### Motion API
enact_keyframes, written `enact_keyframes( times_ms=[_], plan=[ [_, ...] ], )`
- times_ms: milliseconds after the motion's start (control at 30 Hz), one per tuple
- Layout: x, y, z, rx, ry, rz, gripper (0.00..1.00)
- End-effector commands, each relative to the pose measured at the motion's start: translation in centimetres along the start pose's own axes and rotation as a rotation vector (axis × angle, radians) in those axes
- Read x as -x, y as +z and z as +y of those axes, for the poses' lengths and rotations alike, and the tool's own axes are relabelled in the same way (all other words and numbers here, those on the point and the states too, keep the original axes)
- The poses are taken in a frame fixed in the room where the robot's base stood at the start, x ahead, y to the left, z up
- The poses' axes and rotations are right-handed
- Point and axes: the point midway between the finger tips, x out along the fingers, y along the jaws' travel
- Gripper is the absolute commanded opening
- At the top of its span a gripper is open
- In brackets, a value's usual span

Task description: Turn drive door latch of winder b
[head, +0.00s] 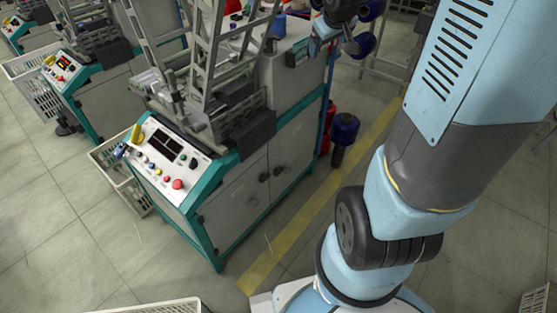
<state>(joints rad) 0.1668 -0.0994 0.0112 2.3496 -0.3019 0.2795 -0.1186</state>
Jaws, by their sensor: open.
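The nearest winder (240,205) stands left of centre, a grey cabinet with teal edges. No letter naming it can be read. Its right-hand side has closed doors with small dark latches: one (264,177) and another (278,171) sit close together near the middle, and a third dark fitting (200,219) is at the front end. I cannot tell which is the drive door latch. My gripper (335,45) is at the top, beside the winder's far upper end, open with nothing seen between its fingers. It is well apart from the latches.
The control panel (165,160) with buttons tops the winder's front. A white basket (122,178) stands at its left. A dark blue spool (343,130) stands beyond its far end. A yellow floor line (310,205) runs along clear floor between the doors and my base. More winders stand left.

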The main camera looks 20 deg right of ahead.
Motion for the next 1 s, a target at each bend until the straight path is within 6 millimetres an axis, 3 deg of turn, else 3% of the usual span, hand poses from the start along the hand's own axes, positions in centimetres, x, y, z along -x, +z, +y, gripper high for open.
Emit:
enact_keyframes(
  times_ms=[33, 467, 767, 1000],
  plan=[
    [-1.9, -0.2, 0.3, 0.017, -0.002, -0.002, 0.89],
    [-16.4, -0.5, 1.7, 0.168, -0.045, 0.070, 0.89],
    [-26.3, 1.9, 0.8, 0.248, -0.120, 0.139, 0.89],
    [-33.6, 5.4, -0.9, 0.287, -0.199, 0.209, 0.89]
  ],
)
